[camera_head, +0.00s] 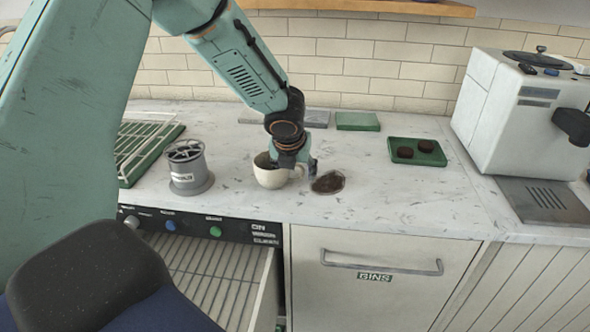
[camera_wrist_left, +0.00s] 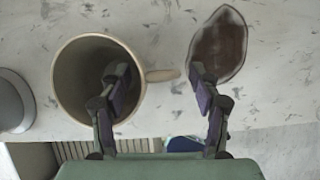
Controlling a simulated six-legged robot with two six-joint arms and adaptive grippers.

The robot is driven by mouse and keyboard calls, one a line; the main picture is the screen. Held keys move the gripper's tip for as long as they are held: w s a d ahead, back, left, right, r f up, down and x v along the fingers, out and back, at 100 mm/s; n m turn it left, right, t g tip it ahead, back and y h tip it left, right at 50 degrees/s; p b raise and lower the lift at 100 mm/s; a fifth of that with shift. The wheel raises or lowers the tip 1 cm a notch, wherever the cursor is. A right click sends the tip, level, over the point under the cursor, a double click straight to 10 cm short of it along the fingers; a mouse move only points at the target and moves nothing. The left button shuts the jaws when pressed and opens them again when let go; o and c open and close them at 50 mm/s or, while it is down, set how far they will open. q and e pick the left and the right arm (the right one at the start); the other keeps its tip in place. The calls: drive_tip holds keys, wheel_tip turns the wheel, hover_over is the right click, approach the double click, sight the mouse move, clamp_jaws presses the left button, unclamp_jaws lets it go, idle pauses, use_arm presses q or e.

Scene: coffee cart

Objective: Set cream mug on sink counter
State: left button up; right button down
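The cream mug (camera_head: 268,177) stands upright on the white speckled counter (camera_head: 390,205), near its front edge. In the left wrist view the mug (camera_wrist_left: 65,85) looks empty, with its handle (camera_wrist_left: 163,75) pointing right. My left gripper (camera_head: 296,163) is right at the mug's handle side, pointing down. In the left wrist view my left gripper (camera_wrist_left: 157,75) is open, one finger over the mug's opening and the other right of the handle, with the handle between them. I cannot tell whether the fingers touch the mug. My right gripper is not in view.
A dark brown patch (camera_head: 328,182) lies right of the mug. A grey cylinder (camera_head: 188,168) and a wire rack (camera_head: 142,145) are left. A green tray (camera_head: 417,152) with dark discs and a white machine (camera_head: 522,112) are right. Below the counter, an open drawer (camera_head: 215,275) juts out.

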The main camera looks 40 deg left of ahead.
use_arm(q)
drive_tip(key=shift+a, duration=0.1)
drive_tip(key=p+v, duration=0.3)
drive_tip(key=v, duration=0.9)
drive_tip(key=shift+s, duration=0.15)
